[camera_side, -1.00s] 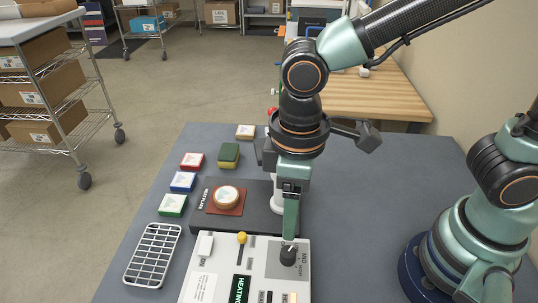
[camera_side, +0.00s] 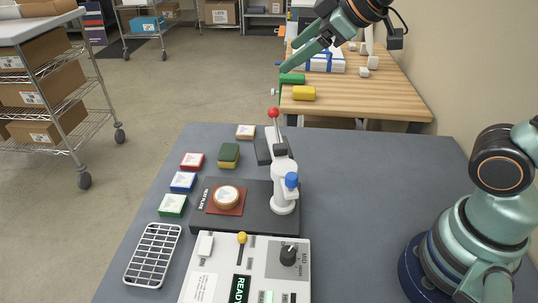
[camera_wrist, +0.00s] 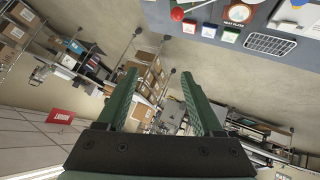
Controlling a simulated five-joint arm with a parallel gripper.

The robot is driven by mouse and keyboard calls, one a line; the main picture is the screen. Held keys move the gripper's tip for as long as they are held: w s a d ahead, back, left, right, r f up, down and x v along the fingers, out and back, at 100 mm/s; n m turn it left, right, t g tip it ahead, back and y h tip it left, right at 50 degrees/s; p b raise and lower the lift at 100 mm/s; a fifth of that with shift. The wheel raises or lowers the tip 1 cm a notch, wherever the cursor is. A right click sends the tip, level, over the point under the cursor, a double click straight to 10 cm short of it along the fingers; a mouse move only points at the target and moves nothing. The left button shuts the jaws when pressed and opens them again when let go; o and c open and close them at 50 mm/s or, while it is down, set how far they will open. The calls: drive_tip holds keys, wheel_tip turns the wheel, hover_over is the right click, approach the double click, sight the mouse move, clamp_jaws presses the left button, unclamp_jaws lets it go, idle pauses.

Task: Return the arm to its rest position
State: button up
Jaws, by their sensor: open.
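My gripper (camera_side: 300,55) is raised high at the top of the side view, above and behind the far edge of the grey table (camera_side: 380,190). In the wrist view its two green fingers (camera_wrist: 160,100) stand apart with nothing between them. My arm is lifted well clear of the control panel (camera_side: 215,270), whose display reads READY. The heat plate (camera_side: 255,222) holds a round piece (camera_side: 226,197) on a reddish square, beside a white press (camera_side: 283,185) with a red-tipped lever (camera_side: 273,113).
Small red (camera_side: 192,161), blue (camera_side: 183,181) and green (camera_side: 173,205) blocks lie left of the plate. A wire rack (camera_side: 153,255) lies at the table's left edge. A wooden bench (camera_side: 350,100) stands behind. The table's right middle is clear.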

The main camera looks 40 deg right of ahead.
drive_tip(key=s+d+f+m+g+h, duration=0.1)
drive_tip(key=s+d+f+m+g, duration=0.2)
drive_tip(key=s+d+f+m, duration=0.4)
drive_tip(key=shift+s+f+m+g+h, duration=0.3)
drive_tip(key=shift+s+g, duration=0.1)
drive_tip(key=shift+s, duration=0.4)
